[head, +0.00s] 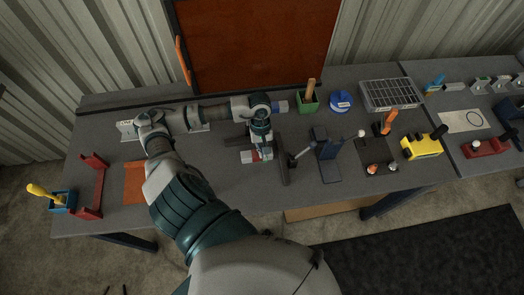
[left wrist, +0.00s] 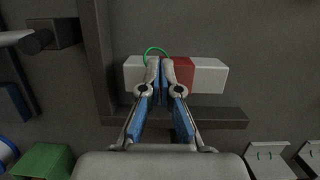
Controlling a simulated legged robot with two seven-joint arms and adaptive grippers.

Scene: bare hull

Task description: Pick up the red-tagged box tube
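The box tube (head: 247,157) is a short pale bar with a red band, lying on the grey bench below my left gripper (head: 264,150). In the left wrist view the tube (left wrist: 212,75) lies crosswise, with its red band (left wrist: 184,72) just right of the fingertips. My left gripper (left wrist: 164,68) points down over the tube's middle and hides part of it. Its fingertips are close together, with nothing visible between them. I cannot tell whether they touch the tube. A thin green ring (left wrist: 157,51) shows beyond the fingertips. My right gripper is not in view.
Dark bars (left wrist: 215,117) flank the tube, one crosswise and one upright in the picture (head: 281,164). A green holder (head: 308,103), blue tape roll (head: 341,101) and dark blue stand (head: 326,158) stand to the right. Red brackets (head: 92,183) lie left.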

